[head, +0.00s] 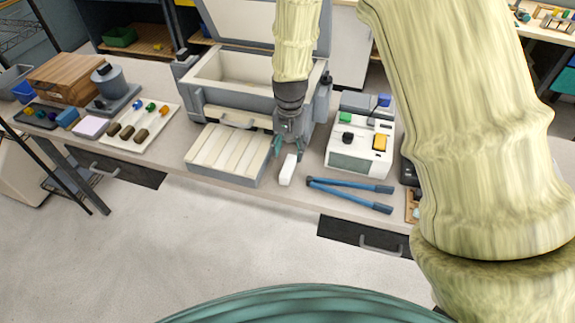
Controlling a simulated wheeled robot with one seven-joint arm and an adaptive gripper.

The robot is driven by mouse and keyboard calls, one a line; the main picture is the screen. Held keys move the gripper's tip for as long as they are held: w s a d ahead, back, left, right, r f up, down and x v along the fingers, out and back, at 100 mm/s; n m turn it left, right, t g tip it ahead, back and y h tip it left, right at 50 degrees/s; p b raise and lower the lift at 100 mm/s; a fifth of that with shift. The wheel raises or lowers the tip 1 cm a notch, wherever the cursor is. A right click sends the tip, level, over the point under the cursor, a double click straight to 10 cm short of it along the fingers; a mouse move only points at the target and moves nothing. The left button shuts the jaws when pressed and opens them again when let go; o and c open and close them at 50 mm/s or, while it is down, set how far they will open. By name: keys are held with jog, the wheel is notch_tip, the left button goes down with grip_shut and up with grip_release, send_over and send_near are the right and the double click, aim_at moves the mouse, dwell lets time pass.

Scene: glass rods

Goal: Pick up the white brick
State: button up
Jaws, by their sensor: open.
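The white brick (288,170) stands on the workbench, between the slatted tray of the grey box and the blue-handled tool. It is a small pale block with its long side running away from me. My gripper (288,149) hangs just above and behind the brick, pointing down. Its teal fingers are spread apart, with one near the tray's right edge and one to the right. Nothing shows between them. I cannot tell whether a finger touches the brick.
The slatted tray (228,153) lies close left. A blue-handled tool (350,193) lies close right, before a white device (361,143) with coloured buttons. The grey box (225,97) stands open behind. The bench's front edge is just in front of the brick.

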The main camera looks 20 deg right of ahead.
aim_at(288, 166)
jog(key=shift+s+a+f, duration=0.1)
jog(key=shift+s+f, duration=0.15)
jog(key=shift+s, duration=0.1)
jog(key=shift+a+f, duration=0.1)
jog(key=shift+f, duration=0.2)
jog(key=shift+w+f+p, duration=0.2)
jog(key=shift+w+f, duration=0.2)
jog(key=shift+f, duration=0.2)
jog(key=shift+w+f+p, duration=0.15)
jog(key=shift+w+f, duration=0.25)
jog(key=shift+f, duration=0.2)
jog(key=shift+s+p, duration=0.35)
jog(key=shift+s, duration=0.1)
jog(key=shift+s+f+p, duration=0.15)
jog(key=shift+f+p, duration=0.15)
jog(key=f, duration=0.1)
jog(key=f+p, duration=0.1)
jog(key=shift+w+f, duration=0.35)
jog(key=shift+f, duration=0.05)
jog(key=shift+s+f+p, duration=0.15)
jog(key=shift+f+p, duration=0.15)
jog(key=shift+f, duration=0.4)
grip_shut()
